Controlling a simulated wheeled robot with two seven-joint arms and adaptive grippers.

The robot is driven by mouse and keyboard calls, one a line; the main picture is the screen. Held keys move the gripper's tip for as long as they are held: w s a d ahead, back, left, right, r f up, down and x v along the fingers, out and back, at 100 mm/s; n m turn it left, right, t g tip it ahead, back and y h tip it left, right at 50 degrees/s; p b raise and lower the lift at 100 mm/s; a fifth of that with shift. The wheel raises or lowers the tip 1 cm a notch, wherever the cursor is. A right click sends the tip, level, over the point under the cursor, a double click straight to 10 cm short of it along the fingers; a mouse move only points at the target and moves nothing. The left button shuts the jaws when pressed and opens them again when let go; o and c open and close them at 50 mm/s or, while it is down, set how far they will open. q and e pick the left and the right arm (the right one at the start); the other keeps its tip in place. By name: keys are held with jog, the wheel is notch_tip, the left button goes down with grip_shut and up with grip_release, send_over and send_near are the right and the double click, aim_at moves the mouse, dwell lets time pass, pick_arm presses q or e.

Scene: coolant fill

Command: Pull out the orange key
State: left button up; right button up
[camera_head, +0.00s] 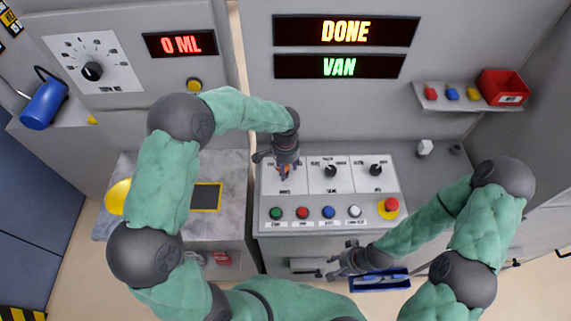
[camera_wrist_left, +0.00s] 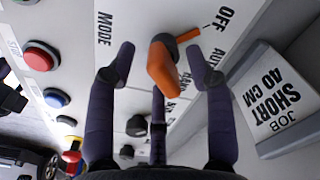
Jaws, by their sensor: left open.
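The orange key (camera_wrist_left: 162,66) stands in the MODE switch on the white control panel, by the OFF, AUTO and MAN labels. An orange arm of it points toward OFF. In the head view only a small bit of the key (camera_head: 284,171) shows under my left gripper (camera_head: 285,165). My left gripper also shows in the left wrist view (camera_wrist_left: 163,72), open, its dark fingers spread around the key with gaps visible beside it. My right gripper (camera_head: 338,263) hangs at the console's front, by a blue tray; its finger opening is unclear.
Black knobs (camera_head: 331,171) and a row of coloured buttons (camera_head: 303,213) stand near the switch. A white job card (camera_wrist_left: 275,98) lies close to the fingers in the wrist view. The blue tray (camera_head: 392,285) is at the front; a shelf (camera_head: 447,104) holds coloured items and a red bin.

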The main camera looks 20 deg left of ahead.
pick_arm(q)
grip_shut()
jog(key=c, duration=0.8)
grip_release()
grip_shut()
jog(key=shift+r, duration=0.35)
jog(key=shift+r+p, duration=1.75)
jog(key=shift+r, duration=0.7)
